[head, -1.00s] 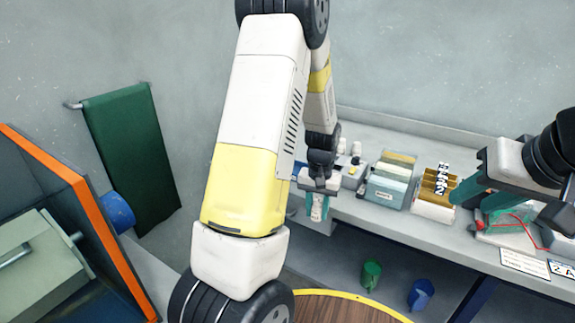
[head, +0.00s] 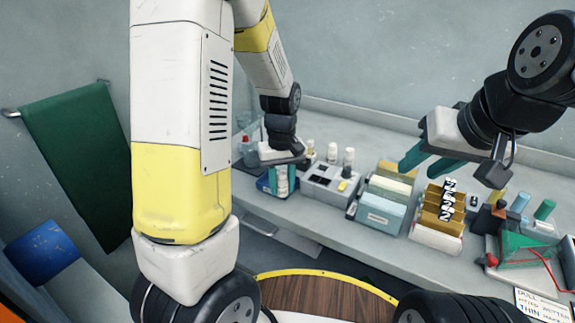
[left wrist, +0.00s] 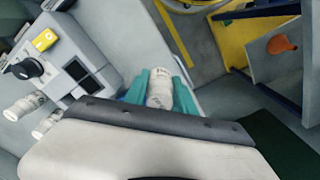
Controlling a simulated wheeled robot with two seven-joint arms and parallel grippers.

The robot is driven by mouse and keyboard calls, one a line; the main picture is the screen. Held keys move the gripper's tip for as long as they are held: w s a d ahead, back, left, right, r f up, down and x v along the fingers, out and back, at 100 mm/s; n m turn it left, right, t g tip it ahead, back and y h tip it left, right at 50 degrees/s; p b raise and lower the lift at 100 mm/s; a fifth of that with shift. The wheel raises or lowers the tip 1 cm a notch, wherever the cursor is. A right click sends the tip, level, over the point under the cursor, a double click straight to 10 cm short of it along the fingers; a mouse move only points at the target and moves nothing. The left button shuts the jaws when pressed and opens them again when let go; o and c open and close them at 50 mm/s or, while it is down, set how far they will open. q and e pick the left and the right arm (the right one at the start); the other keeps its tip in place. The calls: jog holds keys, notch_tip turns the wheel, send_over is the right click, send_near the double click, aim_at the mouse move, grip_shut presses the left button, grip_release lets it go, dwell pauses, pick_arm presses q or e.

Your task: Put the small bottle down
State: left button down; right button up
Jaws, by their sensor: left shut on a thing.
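My left gripper (head: 282,180) is shut on a small white bottle (head: 281,183), at the left end of the bench. In the left wrist view the bottle (left wrist: 160,88) sits between the two teal fingers, and its lower part is hidden by the gripper body. I cannot tell whether the bottle touches a surface. A blue tray (head: 264,186) is just beside and behind the fingers. My right gripper (head: 428,162) is open and empty above the bench, near the file boxes.
A grey device (head: 327,186) stands right of the left gripper, with several white bottles (head: 332,152) behind it. File boxes (head: 383,209), a gold rack (head: 440,212) and a red-wired fixture (head: 518,252) follow to the right. A green cloth (head: 75,160) hangs at left.

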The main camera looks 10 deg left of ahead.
pick_arm(q)
jog(key=w+a, duration=0.1)
jog(key=w, duration=0.2)
jog(key=w+a, duration=0.1)
jog(key=w, duration=0.2)
jog(key=w+a+f, duration=0.1)
jog(key=w, duration=0.2)
jog(key=shift+a, duration=0.1)
jog(key=shift+f, duration=1.7)
jog(key=shift+f, duration=0.15)
jog(key=c, duration=1)
grip_release()
jog(key=shift+c, duration=0.2)
